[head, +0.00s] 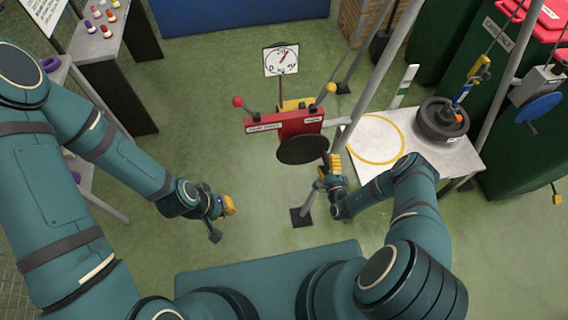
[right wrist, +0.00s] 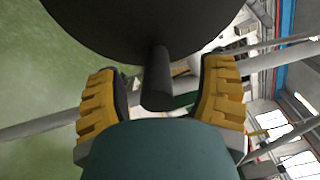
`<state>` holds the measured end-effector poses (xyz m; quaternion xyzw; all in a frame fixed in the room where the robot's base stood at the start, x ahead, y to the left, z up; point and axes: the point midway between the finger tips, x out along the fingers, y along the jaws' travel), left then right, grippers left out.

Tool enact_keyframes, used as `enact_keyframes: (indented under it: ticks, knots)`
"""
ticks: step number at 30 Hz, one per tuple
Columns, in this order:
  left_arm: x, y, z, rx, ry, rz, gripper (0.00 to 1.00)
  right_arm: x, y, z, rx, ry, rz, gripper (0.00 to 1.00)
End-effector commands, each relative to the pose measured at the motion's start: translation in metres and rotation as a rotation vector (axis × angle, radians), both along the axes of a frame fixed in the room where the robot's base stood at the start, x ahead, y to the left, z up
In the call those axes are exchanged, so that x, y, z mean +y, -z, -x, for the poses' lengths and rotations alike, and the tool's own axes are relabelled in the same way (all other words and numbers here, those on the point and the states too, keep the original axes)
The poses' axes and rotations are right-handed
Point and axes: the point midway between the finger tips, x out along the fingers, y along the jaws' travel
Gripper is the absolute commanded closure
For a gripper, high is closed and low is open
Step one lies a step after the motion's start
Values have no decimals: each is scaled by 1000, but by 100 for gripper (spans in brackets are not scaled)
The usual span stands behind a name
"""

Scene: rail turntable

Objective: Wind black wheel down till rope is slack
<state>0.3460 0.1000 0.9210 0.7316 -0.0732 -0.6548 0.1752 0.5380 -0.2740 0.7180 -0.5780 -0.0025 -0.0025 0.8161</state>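The black wheel (head: 302,150) faces me on the front of a red box (head: 285,124). In the right wrist view the wheel (right wrist: 150,22) fills the top, and its dark crank handle (right wrist: 157,78) points at the camera. My right gripper (head: 334,163) is at the wheel's right edge. Its yellow fingers (right wrist: 160,95) stand apart on both sides of the handle, with gaps. My left gripper (head: 228,206) hangs empty over the floor, left of the wheel; its finger opening is too small to tell.
The weight stands on a white table (head: 375,172) with a yellow ring. A dial (head: 281,60) and two levers with red and yellow knobs stand above the box. A blue wheel (head: 540,107) is at the right. Green floor is free on the left.

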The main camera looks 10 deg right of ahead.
Motion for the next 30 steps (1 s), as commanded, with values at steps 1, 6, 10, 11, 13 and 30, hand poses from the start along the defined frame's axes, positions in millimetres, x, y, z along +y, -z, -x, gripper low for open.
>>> enact_keyframes:
  ticks: [1, 6, 10, 11, 13, 30]
  knots:
    - [0, 0, 0, 0, 0, 0, 100, 0, 1, 1, 2, -1, -1, 31]
    - [0, 0, 0, 0, 0, 0, 100, 1, 2, 1, 4, 0, -2, 31]
    - [0, -1, 0, 0, 0, 0, 100, 1, 2, 6, 6, 0, -3, 31]
    - [0, -1, 0, 0, 0, 0, 100, 1, 2, 8, 7, 0, -3, 31]
    - [0, -1, 0, 0, 0, 0, 100, 0, 2, 14, 8, 0, -3, 31]
    - [0, -3, 0, 0, 0, 0, 100, 1, 3, 55, 8, 0, -3, 31]
